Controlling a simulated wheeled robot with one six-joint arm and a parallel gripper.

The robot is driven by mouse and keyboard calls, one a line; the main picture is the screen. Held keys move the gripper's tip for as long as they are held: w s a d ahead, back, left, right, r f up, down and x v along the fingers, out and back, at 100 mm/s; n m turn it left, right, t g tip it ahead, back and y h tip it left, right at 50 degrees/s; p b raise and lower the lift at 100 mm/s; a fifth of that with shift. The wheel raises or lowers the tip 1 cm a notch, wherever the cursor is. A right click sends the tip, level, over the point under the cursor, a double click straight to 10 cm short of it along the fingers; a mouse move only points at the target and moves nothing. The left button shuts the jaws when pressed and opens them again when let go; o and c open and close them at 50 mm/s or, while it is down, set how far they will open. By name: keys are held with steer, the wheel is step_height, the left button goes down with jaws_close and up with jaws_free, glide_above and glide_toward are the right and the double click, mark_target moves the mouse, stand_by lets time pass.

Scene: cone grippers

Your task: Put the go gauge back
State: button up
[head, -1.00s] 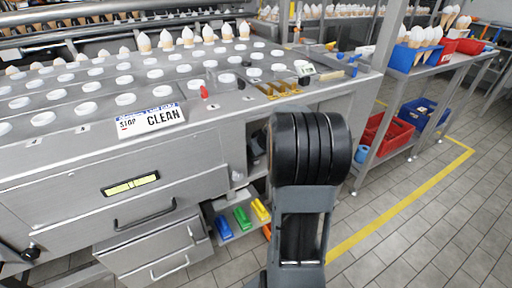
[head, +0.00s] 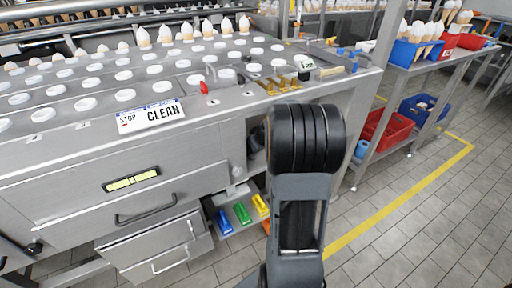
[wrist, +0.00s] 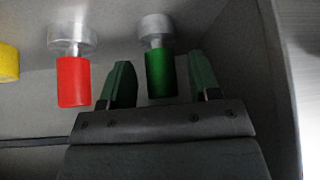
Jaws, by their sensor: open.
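In the wrist view, a gauge with a green grip (wrist: 161,72) and a round metal end is at a grey surface. My gripper (wrist: 159,82) is open, with its dark green fingers on either side of the green grip and gaps showing on both sides. A similar piece with a red grip (wrist: 73,80) is to the left, and part of a yellow one (wrist: 8,63) shows at the left edge. I see no go or no-go marking. In the head view my arm hides the gripper, at the opening in the machine's front.
A dark wall (wrist: 252,70) stands close to the right of my gripper. The steel machine (head: 60,185) has white round caps and a STOP/CLEAN sign (head: 150,115). Blue, green (head: 242,212) and yellow blocks lie on a low shelf. A steel rack stands right; the floor beside it is open.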

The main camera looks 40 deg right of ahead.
steer(key=shift+r+p, duration=0.3)
steer(key=shift+p, duration=0.15)
steer(key=p+v, duration=0.1)
steer(key=v, duration=0.6)
steer(key=shift+s, duration=0.15)
